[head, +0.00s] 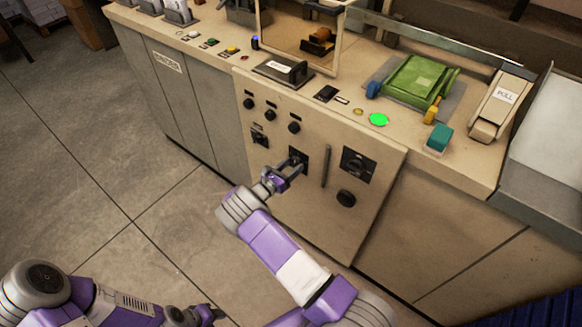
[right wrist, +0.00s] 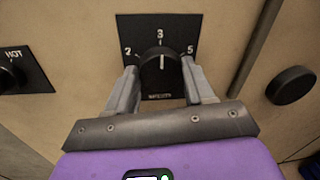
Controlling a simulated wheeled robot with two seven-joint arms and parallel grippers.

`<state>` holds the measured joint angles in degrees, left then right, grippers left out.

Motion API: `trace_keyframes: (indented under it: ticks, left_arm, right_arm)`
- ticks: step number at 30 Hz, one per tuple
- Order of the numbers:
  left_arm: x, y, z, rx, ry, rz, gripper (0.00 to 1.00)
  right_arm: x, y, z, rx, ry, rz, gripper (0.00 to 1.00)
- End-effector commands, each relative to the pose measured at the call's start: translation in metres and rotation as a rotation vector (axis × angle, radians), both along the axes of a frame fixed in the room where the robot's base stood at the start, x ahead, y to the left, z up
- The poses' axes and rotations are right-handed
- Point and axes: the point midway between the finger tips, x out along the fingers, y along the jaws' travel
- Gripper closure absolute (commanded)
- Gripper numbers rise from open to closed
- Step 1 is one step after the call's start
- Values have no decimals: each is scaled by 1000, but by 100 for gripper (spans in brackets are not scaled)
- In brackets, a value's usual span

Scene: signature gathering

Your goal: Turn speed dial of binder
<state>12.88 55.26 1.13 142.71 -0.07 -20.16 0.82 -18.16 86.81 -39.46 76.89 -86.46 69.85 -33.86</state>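My left gripper (head: 205,314) is low at the bottom edge, small and partly cut off.
A vertical handle slot (head: 326,166), another black dial (head: 358,163) and a round black knob (head: 346,198) are to the right. A smaller HOT dial (head: 259,139) and several small knobs are to the left.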

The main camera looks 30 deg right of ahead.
Motion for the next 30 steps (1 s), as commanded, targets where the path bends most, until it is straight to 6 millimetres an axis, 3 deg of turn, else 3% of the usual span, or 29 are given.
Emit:
trace_keyframes:
  ticks: [3,14,30]
  left_arm:
    - [0,0,0,0,0,0,57]
    - [0,0,-2,0,0,0,57]
    - [0,0,-9,0,0,0,57]
  right_arm:
    - [0,0,0,0,0,-1,78]
    - [-1,0,0,27,-68,-1,78]
    - [-2,0,1,201,-486,-3,78]
